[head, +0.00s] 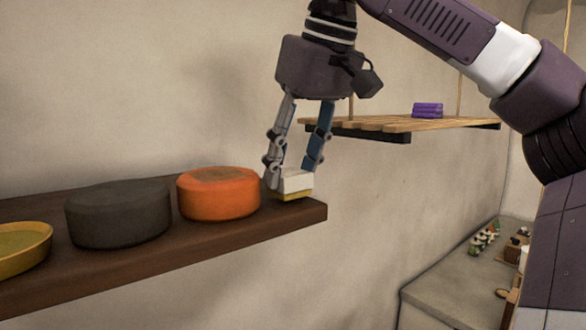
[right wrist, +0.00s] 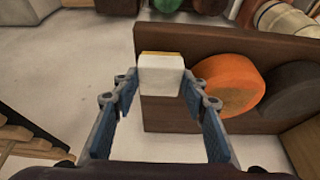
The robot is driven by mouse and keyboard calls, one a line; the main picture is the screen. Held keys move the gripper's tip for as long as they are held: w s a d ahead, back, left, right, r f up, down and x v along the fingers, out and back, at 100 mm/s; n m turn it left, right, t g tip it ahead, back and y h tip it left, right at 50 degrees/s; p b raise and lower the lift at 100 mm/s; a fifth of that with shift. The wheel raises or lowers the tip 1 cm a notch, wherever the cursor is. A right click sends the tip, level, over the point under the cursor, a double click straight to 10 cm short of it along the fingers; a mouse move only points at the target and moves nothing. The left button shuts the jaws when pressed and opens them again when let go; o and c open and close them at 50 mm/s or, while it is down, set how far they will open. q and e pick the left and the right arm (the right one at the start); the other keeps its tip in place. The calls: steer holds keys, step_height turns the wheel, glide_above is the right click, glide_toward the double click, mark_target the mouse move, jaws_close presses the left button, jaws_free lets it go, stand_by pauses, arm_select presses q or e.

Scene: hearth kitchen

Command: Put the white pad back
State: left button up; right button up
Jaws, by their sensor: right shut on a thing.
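The white pad (head: 295,182) is a small white block with a yellow layer on its underside. It is at the right end of the dark wooden shelf (head: 130,268), just right of the orange round thing. My right gripper (head: 292,176) points down and is shut on the pad. In the right wrist view the pad (right wrist: 161,75) sits between the fingertips (right wrist: 160,84), over the shelf's end. I cannot tell whether its underside touches the shelf. My left gripper is not in view.
An orange round container (head: 218,193) stands close left of the pad. A dark grey round one (head: 118,213) and a yellow dish (head: 22,246) stand farther left. A slatted shelf (head: 390,124) with a purple stack (head: 428,110) is behind right. A counter (head: 455,285) with small items lies below.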

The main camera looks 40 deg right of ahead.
steer(key=shift+d+f, duration=0.15)
steer(key=shift+f, duration=0.25)
steer(key=o, duration=1)
steer(key=shift+f, duration=0.1)
steer(key=shift+s, duration=0.1)
steer(key=b+v, duration=0.1)
steer(key=v, duration=0.6)
steer(key=shift+r, duration=0.35)
